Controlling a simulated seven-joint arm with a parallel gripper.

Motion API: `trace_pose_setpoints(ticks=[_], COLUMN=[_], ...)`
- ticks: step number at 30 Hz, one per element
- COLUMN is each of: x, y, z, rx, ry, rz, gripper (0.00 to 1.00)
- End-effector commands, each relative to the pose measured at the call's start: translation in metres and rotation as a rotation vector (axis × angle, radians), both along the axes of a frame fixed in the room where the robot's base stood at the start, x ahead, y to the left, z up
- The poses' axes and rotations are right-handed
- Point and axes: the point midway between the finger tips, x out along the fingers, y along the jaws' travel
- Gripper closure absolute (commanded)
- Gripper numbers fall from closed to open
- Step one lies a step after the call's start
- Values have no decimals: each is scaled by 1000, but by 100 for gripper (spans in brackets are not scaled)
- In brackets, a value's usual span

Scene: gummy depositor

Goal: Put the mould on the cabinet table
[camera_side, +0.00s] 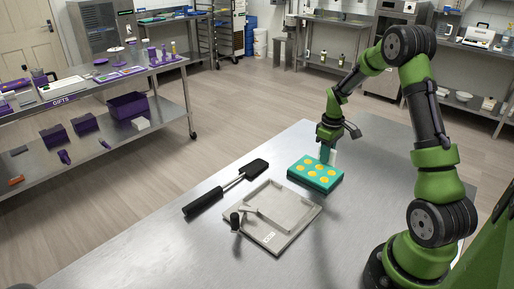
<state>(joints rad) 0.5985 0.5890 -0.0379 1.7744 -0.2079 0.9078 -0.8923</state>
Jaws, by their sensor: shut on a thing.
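The mould (313,181) is a teal block with several yellow round cavities on top. It is at the near metal table (130,240), right of centre, close to the back corner of a pale tray. My gripper (327,155) points down at the mould's far edge and is shut on it. The fingertips are small and partly hidden behind the mould. I cannot tell whether the mould rests on the table or is held just above it. Which surface is the cabinet table is not clear from this view.
A pale square tray (269,246) with a small handled tool (236,219) lies in front of the mould. A black-handled spatula (225,189) lies to its left. A purple-stocked shelf table (180,66) stands at left. The near table's left front is clear.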

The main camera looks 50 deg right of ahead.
Motion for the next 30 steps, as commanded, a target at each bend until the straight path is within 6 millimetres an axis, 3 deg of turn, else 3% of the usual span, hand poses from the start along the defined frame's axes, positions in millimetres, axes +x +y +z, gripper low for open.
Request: trace_pose_setpoints(ticks=[1,2,6,17,20,30], x=[0,0,0,0,1,1], y=[0,0,0,0,-1,0], z=[-2,-2,-2,3,15,87], rx=[1,1,1,-1,-3,-3], ry=[1,1,1,-1,-2,-3], rz=[0,0,0,0,0,-1], gripper=[100,74,52,51,51,51])
